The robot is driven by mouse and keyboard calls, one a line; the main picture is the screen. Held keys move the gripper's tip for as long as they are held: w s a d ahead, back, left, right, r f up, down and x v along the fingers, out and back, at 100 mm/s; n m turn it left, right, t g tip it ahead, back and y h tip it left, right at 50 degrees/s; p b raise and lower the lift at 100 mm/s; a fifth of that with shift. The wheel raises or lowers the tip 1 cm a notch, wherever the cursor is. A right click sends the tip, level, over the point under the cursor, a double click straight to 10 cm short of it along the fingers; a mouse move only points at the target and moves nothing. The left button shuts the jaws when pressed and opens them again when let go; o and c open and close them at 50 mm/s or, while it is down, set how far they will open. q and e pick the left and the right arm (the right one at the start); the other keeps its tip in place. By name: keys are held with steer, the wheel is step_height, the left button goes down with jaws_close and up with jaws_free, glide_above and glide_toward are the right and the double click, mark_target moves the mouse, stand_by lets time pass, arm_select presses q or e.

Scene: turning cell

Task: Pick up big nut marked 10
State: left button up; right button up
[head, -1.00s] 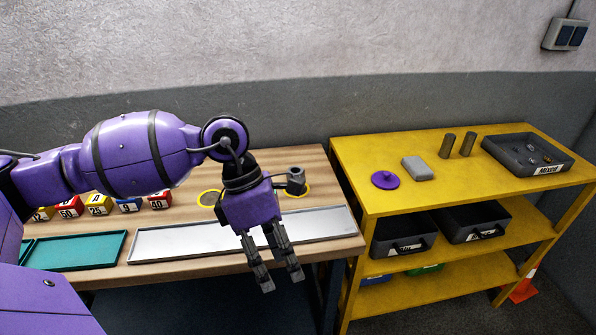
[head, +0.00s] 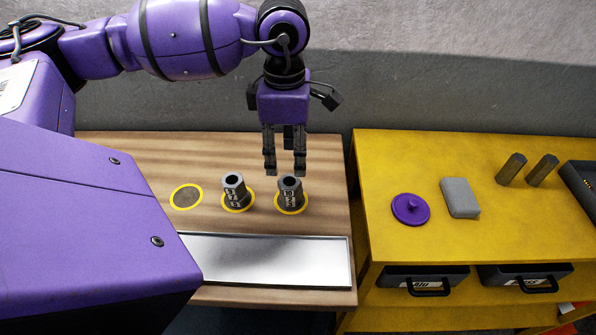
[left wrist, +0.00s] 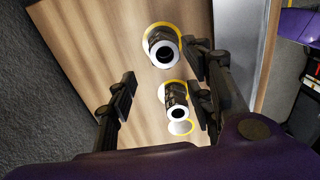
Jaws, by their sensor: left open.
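Two dark nuts stand upright on yellow-ringed spots of the wooden table: one on the right (head: 290,196) and one in the middle (head: 234,192). Both carry pale markings that I cannot read surely. My left gripper (head: 285,170) is open and empty, fingers pointing down. In the head view its tips are just above or behind the right nut's top; I cannot tell which. In the left wrist view the larger-looking nut (left wrist: 163,48) shows beyond the gap between the fingers (left wrist: 162,64), and the other nut (left wrist: 176,97) is lower, near the right finger. My right gripper is out of view.
An empty yellow-ringed spot (head: 187,196) lies left of the nuts. A long silver tray (head: 270,262) lies in front of them.

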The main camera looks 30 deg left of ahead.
mark_target(290, 179)
arm_select(q)
steer(key=shift+s+f, duration=0.3)
steer(key=shift+f, duration=0.65)
steer(key=f, duration=0.2)
steer(key=f+p, duration=0.1)
steer(key=shift+w+d+f, duration=0.2)
steer(key=shift+w+f, duration=0.1)
steer(key=shift+f, duration=0.55)
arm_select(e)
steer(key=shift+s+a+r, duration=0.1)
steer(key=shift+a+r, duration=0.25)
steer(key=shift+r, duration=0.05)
arm_select(q)
steer(key=c, duration=1.1)
jaws_close()
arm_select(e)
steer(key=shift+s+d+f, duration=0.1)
arm_select(q)
steer(key=shift+r, duration=0.1)
